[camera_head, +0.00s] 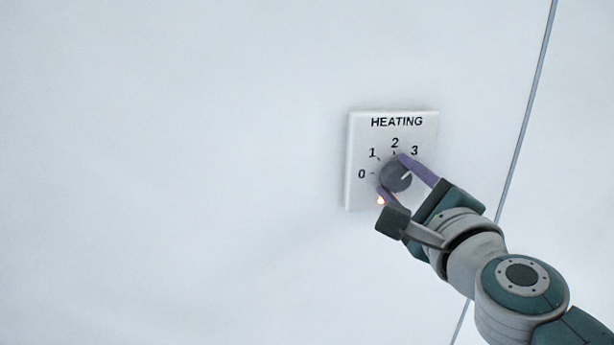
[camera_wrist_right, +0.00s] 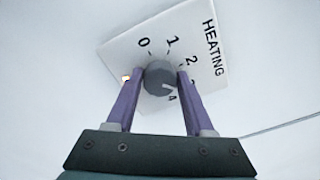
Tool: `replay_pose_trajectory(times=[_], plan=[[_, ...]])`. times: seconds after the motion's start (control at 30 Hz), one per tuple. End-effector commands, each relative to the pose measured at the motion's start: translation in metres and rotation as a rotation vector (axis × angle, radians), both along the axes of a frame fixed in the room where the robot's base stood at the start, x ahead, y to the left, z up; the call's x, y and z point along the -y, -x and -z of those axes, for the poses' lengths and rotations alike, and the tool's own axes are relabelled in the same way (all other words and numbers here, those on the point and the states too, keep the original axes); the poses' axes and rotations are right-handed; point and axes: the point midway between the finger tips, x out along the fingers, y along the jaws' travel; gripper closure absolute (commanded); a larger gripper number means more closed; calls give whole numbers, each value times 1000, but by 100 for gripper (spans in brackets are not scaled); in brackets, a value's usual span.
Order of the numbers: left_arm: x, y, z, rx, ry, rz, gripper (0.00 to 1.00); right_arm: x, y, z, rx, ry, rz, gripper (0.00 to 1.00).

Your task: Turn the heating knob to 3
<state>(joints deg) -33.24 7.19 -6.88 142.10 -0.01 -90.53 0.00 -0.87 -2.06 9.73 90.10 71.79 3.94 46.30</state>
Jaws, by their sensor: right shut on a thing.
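The grey round heating knob (camera_head: 395,177) sits on a white square panel (camera_head: 357,190) labelled HEATING. In the head view the numbers 0, 1, 2 and 3 show around the knob. In the right wrist view a 4 shows beside the knob (camera_wrist_right: 158,74), and the 3 is mostly hidden by a finger. The knob's white pointer line points right and slightly up in the head view, past the 3 and towards the 4 side. My right gripper (camera_head: 400,174) has its purple fingers on opposite sides of the knob, shut on it; they also show in the wrist view (camera_wrist_right: 158,90). My left gripper is out of view.
A small orange-white lamp (camera_head: 380,201) glows at the panel's lower left. The pale wall around the panel is bare and free. A thin grey cable (camera_head: 528,110) runs down the wall to the right, passing behind my right arm.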

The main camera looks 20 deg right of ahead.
Motion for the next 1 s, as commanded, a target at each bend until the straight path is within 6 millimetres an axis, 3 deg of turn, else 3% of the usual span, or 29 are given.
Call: replay_pose_trajectory(times=[0.33, 0.37, 0.6, 0.87, 1.0], plan=[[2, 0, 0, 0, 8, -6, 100, 0, 0, 0, 1, -2, 0, 100], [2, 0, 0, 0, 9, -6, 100, 0, 0, 0, 1, -2, 0, 44], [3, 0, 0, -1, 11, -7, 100, 0, 0, 0, 0, -1, 0, 17], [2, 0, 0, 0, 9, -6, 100, 0, 1, 0, 0, -1, 0, 17], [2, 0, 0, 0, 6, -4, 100, -3, 13, 1, -1, -3, -1, 17]])
